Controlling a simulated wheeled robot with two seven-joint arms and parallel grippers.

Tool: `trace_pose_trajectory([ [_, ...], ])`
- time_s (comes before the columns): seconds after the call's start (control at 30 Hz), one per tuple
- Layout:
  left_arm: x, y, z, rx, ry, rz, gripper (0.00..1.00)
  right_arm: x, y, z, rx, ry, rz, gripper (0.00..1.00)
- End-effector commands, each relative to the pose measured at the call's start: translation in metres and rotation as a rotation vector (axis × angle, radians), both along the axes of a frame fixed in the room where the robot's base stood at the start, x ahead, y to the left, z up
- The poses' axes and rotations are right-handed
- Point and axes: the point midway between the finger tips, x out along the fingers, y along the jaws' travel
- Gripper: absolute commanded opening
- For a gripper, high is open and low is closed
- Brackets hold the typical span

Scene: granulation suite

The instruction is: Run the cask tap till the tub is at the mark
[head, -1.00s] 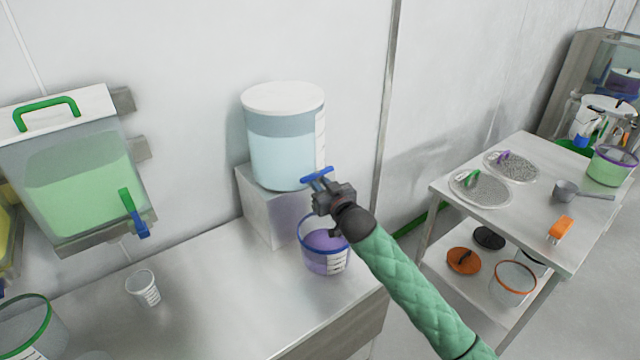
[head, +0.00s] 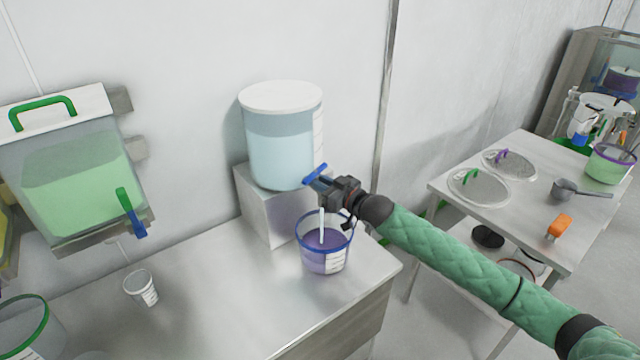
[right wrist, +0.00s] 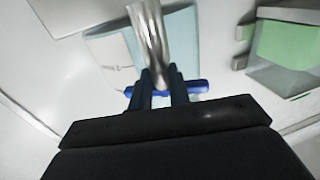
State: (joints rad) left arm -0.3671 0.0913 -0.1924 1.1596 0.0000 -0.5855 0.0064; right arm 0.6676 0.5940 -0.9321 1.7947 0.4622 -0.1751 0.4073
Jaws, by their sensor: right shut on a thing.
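The cask (head: 283,150) of pale blue liquid has a white lid and stands on a block. Its tap has a blue handle (head: 315,174), which also shows in the right wrist view (right wrist: 197,88) by a metal spout (right wrist: 149,40). My right gripper (head: 328,187) is shut on this handle; its dark fingers (right wrist: 160,98) show in the wrist view. A pale stream (head: 322,222) falls from the tap into the tub (head: 312,262) below. The tub has a blue rim, purple contents and a white scale; the level against the mark is too small to read. My left gripper is out of view.
A wall tank (head: 75,185) of green liquid with its own tap is at the left. A small cup (head: 141,288) and a green-rimmed tub (head: 25,330) stand on the steel bench (head: 215,290). A side table (head: 520,215) with lids and a scoop is at the right.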

Motion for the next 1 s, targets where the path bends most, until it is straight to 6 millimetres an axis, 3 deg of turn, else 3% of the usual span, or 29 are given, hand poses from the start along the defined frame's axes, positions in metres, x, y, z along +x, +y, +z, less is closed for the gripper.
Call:
trace_pose_trajectory([
  [0.33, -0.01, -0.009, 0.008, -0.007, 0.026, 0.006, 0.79, 0.0, -0.001, 0.002, 0.002, -0.002, 0.064, 0.0],
  [0.73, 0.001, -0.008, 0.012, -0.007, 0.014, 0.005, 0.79, 0.0, -0.002, 0.001, 0.003, 0.0, 0.068, 0.0],
  [0.77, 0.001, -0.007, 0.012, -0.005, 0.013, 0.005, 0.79, 0.001, -0.002, 0.001, 0.003, 0.001, 0.068, 0.24],
  [0.83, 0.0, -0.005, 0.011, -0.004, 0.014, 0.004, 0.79, 0.001, -0.002, 0.001, 0.002, 0.001, 0.067, 0.38],
  [1.0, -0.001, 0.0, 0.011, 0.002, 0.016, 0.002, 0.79, 0.001, -0.003, 0.001, 0.001, 0.001, 0.066, 0.4],
])
